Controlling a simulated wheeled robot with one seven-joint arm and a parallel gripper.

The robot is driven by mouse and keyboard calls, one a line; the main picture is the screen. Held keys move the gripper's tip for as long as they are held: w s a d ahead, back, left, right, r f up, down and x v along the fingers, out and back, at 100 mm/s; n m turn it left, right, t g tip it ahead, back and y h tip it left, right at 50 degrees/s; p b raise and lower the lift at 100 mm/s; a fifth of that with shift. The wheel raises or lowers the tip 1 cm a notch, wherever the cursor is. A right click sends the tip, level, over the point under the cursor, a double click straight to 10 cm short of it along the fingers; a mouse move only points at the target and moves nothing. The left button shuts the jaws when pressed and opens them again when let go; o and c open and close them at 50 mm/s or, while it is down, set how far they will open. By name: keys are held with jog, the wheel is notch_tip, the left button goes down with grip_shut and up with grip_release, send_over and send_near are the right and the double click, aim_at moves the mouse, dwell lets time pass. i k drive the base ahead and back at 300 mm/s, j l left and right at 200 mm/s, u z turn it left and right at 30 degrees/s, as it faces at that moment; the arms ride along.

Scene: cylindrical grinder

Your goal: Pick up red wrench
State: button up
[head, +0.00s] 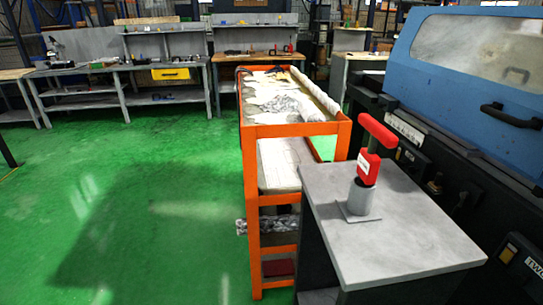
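The red wrench (369,167) stands upright in a grey cylindrical holder (362,198) in the head view. It has a slanted red bar at its top and a red block with a pale label below. Its lower end is hidden inside the holder. The holder has a flat square base and sits on a grey tabletop (410,236) at the right. My gripper is not in view.
An orange shelf cart (252,200) with cloths and a roll on top stands left of the grey table. A blue and black machine (460,85) with a window and black handle rises behind and right. Green floor (150,210) is clear at left; workbenches (120,75) line the back.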

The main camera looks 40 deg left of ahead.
aim_at(369, 163)
jog(key=u, duration=0.9)
